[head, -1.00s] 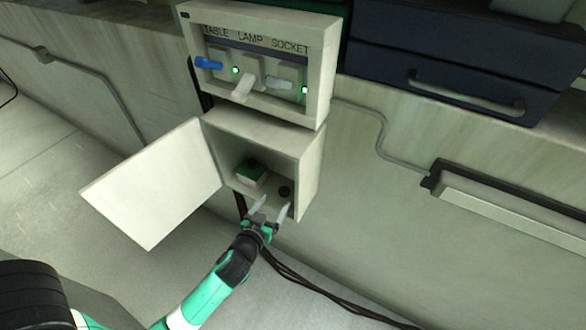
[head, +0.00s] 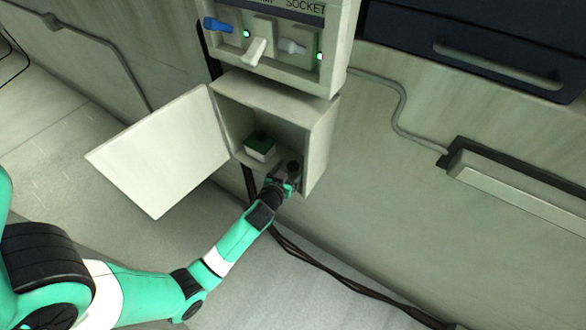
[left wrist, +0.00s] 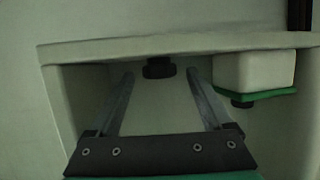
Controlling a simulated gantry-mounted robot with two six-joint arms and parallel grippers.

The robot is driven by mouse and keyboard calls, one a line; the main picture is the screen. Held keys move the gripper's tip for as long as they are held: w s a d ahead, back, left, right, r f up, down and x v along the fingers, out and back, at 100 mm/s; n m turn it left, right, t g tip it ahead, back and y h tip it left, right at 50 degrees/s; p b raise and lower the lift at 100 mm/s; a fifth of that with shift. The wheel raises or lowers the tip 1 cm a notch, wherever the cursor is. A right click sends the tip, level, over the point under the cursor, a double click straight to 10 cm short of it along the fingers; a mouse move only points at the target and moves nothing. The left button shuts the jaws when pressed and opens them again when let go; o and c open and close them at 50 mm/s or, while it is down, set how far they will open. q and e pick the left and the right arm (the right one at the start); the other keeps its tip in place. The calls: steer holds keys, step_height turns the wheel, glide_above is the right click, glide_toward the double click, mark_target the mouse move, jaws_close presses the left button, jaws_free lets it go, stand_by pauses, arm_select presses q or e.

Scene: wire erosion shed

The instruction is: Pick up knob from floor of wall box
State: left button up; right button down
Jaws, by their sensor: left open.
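The knob (head: 293,166) is small, round and dark, on the floor of the open wall box (head: 318,140). My left gripper (head: 284,174) reaches into the front of the box, beside the knob; its fingers are hard to make out in the head view. In the left wrist view, which shows the box upside down, my left gripper (left wrist: 161,75) is open. The knob (left wrist: 158,67) shows between its two fingertips, apart from both fingers; whether it lies level with the tips or just beyond is unclear. My right gripper is not in view.
A white block with a green top (head: 260,148) and a dark button stands left of the knob in the box; it also shows in the left wrist view (left wrist: 254,72). The box door (head: 160,150) hangs open to the left. A switch panel (head: 345,50) is above.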

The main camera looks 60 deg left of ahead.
arm_select(q)
steer(key=shift+x, duration=1.15)
jaws_close()
steer(key=shift+r, duration=0.1)
step_height(320, 180, up, 10)
steer(key=p, duration=0.4)
